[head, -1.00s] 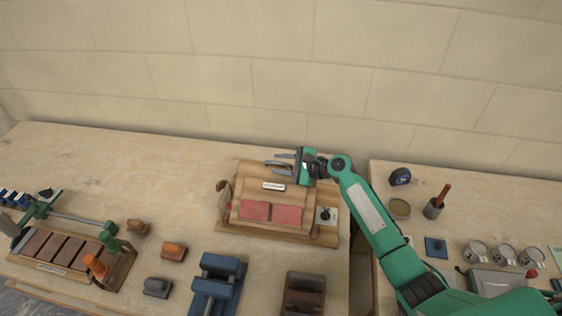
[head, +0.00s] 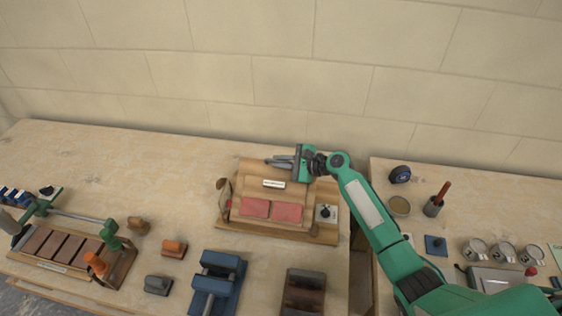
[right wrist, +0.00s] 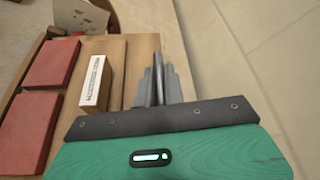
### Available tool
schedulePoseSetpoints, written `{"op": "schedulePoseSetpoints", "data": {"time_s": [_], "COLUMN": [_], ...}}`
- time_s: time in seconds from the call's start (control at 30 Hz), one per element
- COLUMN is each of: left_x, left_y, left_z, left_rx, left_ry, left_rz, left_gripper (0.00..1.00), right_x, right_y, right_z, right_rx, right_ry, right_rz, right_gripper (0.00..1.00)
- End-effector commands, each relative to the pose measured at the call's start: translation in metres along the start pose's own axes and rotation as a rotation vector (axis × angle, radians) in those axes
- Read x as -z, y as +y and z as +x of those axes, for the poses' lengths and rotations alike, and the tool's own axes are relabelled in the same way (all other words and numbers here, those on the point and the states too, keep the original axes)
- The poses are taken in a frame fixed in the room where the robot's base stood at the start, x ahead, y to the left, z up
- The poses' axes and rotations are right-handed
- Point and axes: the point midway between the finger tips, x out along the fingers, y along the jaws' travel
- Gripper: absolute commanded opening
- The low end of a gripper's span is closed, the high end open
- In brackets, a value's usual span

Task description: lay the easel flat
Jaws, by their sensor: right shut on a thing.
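The easel (head: 258,190) is a wooden board on a wooden base, on the left bench near the wall. Two red tiles (head: 270,210) and a white label strip (head: 273,184) lie on its face. The board looks leaned back at a low angle; the exact tilt is hard to tell. My right gripper (head: 280,162) is shut on the board's far top edge. In the right wrist view the fingers (right wrist: 158,82) meet the board's edge beside the label, and the grip itself is partly hidden. My left gripper is not in view.
A blue vice-like tool (head: 217,283) and a dark wooden box (head: 304,292) stand in front of the easel. A rack of brown blocks (head: 62,248) is at the left. A gap separates the right bench, which holds several mugs (head: 503,254).

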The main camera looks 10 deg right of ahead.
Motion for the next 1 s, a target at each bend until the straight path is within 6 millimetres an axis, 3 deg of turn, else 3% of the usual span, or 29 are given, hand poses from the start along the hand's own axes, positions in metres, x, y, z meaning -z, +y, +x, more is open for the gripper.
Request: {"op": "schedulePoseSetpoints", "data": {"time_s": [0.8,1.0], "left_x": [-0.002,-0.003], "left_y": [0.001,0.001], "left_z": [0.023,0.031], "left_rx": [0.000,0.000], "left_ry": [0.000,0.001], "left_rz": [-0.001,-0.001], "left_gripper": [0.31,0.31], "right_x": [0.065,0.077], "right_y": [0.014,0.019], "right_z": [0.028,0.033], "right_rx": [-0.140,-0.146], "right_ry": [0.001,0.001], "right_rz": [0.335,0.350], "right_gripper": [0.00,0.00]}}
